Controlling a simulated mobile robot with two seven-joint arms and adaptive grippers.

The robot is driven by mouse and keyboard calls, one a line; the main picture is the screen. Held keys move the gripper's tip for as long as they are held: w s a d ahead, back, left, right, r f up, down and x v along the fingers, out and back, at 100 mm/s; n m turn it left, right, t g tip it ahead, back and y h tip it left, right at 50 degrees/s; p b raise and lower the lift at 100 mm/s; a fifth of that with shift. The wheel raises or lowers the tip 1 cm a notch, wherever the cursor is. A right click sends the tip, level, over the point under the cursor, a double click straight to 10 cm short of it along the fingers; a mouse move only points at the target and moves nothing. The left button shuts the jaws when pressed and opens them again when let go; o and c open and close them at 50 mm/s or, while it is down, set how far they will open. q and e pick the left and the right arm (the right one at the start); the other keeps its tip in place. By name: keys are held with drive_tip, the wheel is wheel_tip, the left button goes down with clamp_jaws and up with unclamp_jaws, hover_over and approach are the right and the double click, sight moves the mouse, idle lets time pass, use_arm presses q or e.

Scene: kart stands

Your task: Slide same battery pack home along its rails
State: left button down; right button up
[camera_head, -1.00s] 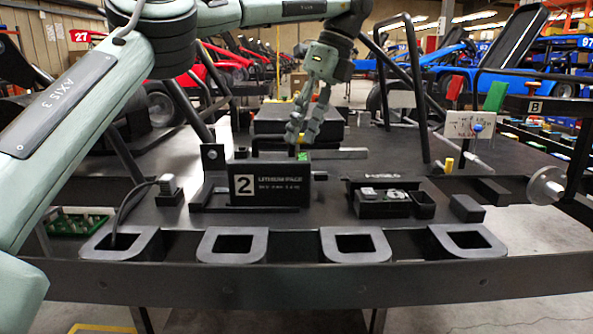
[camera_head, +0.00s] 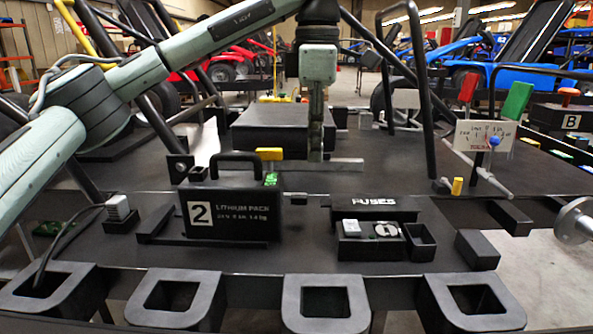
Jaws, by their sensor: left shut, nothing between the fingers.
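The battery pack (camera_head: 231,212) is a black box marked "2 LITHIUM PACK" with a black handle on top. It sits upright on the dark deck at centre left. Low black rail-like bars (camera_head: 160,228) show at its left and front; how far the pack sits along them I cannot tell. A yellow tab and a green part (camera_head: 271,179) show at its top right corner. My left gripper (camera_head: 315,157) points down, shut and empty, to the right of the pack and apart from it in the picture. My right gripper is not in view.
A flat black box (camera_head: 270,132) lies behind the pack. A fuse tray (camera_head: 370,250) and a small black block (camera_head: 477,250) lie to the right. Open square brackets (camera_head: 175,301) line the front edge. A lever panel (camera_head: 485,136) and black frame tubes stand at the back right.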

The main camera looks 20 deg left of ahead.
sight(255, 180)
use_arm(q)
wheel_tip(255, 180, down, 8)
drive_tip(key=shift+s+f, duration=0.1)
drive_tip(key=shift+f, duration=0.15)
drive_tip(key=a, duration=0.3)
drive_tip(key=shift+s+f+p, duration=0.35)
drive_tip(key=shift+f, duration=0.05)
drive_tip(key=shift+s+a, duration=0.15)
drive_tip(key=shift+a, duration=0.3)
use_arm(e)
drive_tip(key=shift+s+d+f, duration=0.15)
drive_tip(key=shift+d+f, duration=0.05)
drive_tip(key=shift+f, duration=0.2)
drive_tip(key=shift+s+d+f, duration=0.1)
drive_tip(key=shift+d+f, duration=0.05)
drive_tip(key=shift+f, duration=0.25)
use_arm(q)
drive_tip(key=shift+s+a+f, duration=0.1)
drive_tip(key=shift+a, duration=0.2)
drive_tip(key=a, duration=0.1)
drive_tip(key=s+a, duration=0.1)
drive_tip(key=a, duration=0.3)
drive_tip(key=shift+s+a+b, duration=0.1)
drive_tip(key=shift+s+b, duration=0.15)
drive_tip(key=shift+b, duration=0.1)
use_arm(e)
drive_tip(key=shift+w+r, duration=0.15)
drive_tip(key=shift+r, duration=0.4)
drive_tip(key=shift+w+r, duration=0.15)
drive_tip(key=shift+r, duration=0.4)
